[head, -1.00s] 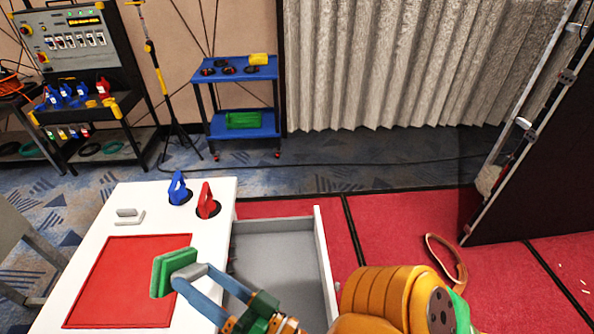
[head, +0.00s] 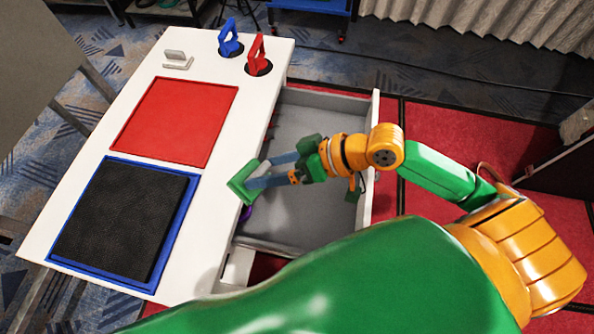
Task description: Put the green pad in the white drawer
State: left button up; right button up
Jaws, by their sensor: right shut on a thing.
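My right gripper (head: 255,179) is shut on the green pad (head: 239,190) and holds it near the table's right edge, at the left side of the open drawer. The pad is tilted. I cannot tell its exact height above the drawer. The white drawer (head: 375,105) is pulled out on the right side of the white table (head: 215,195). Its grey floor is bare at the far end; my right arm hides part of the middle. A small purple thing (head: 246,212) shows just below the pad, partly hidden. My left gripper is not in view.
A red mat (head: 175,120) and a black pad in a blue tray (head: 178,225) lie on the table. A blue handled tool (head: 229,40), a red one (head: 256,52) and a grey holder (head: 177,60) stand at its far end. My green arm covers the bottom.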

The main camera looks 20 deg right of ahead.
jog(key=s+d+f+n+g+h+b, duration=0.25)
jog(key=d+f+b, duration=0.2)
jog(key=d, duration=0.35)
jog(key=s+d+f+n+g+h+b, duration=0.1)
jog(key=s+d+f+n+h+b, duration=0.2)
jog(key=d+f, duration=0.45)
jog(key=s+a+r+p, duration=0.1)
jog(key=s+a+p, duration=0.25)
jog(key=a, duration=0.35)
jog(key=s+a+r+p, duration=0.1)
jog(key=s+a+p, duration=0.1)
jog(key=a+p, duration=0.4)
jog(key=b, duration=0.8)
send_over(292, 204)
jog(key=shift+t+h, duration=0.35)
notch_tip(292, 204, down, 12)
jog(key=shift+s+f, duration=0.1)
jog(key=shift+f, duration=0.35)
